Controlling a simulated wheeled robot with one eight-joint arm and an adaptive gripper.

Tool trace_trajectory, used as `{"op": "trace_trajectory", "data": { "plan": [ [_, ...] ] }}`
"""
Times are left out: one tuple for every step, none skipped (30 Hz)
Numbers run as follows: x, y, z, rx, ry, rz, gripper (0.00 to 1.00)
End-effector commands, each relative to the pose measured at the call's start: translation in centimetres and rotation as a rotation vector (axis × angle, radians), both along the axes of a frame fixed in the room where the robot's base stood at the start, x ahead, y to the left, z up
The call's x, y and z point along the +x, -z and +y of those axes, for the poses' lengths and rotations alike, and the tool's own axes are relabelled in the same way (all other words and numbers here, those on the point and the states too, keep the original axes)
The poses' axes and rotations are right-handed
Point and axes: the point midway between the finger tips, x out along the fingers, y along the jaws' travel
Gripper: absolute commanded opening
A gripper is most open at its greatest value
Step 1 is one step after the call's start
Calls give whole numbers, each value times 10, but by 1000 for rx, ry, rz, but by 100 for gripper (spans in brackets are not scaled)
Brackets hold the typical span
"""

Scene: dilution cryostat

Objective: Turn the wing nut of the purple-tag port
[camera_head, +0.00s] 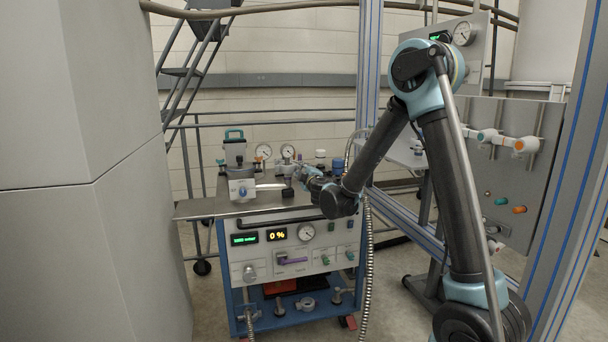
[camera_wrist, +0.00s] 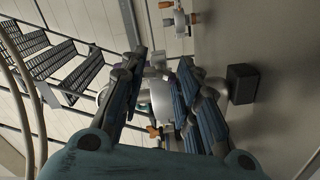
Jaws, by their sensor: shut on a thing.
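My gripper (camera_head: 300,172) is over the cart top at its back right, with my arm reaching in from the right. In the wrist view the fingers of my gripper (camera_wrist: 158,88) are on either side of a pale metal part (camera_wrist: 160,98) and shut on it. I cannot tell whether this part is the wing nut. A small orange piece (camera_wrist: 153,130) shows just below it. No purple tag can be made out beside the fingers.
The cart (camera_head: 250,297) carries gauges (camera_head: 288,151), a teal-handled container (camera_head: 235,150) and a white block with a blue knob (camera_head: 242,188). A hose (camera_head: 367,260) hangs at its right. A framed valve panel (camera_head: 515,190) stands at right, a large grey casing (camera_head: 90,170) at left.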

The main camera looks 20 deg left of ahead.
Motion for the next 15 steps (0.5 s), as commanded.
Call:
{"op": "trace_trajectory", "data": {
  "plan": [
    [0,0,0,12,1,8,6],
    [0,0,0,21,1,13,6],
    [0,0,0,37,1,23,6],
    [0,0,0,49,1,30,6],
    [0,0,1,65,1,40,6],
    [0,0,1,86,0,52,6],
    [0,0,1,103,0,63,6],
    [0,0,1,123,0,75,6],
    [0,0,1,151,0,91,6],
    [0,0,2,172,-1,105,6],
    [0,0,2,195,-1,119,6],
    [-1,0,2,226,-2,137,6],
    [-1,0,3,250,-2,151,6],
    [-1,0,3,274,-2,167,6],
    [-1,-1,3,307,-3,187,6]
  ]
}}
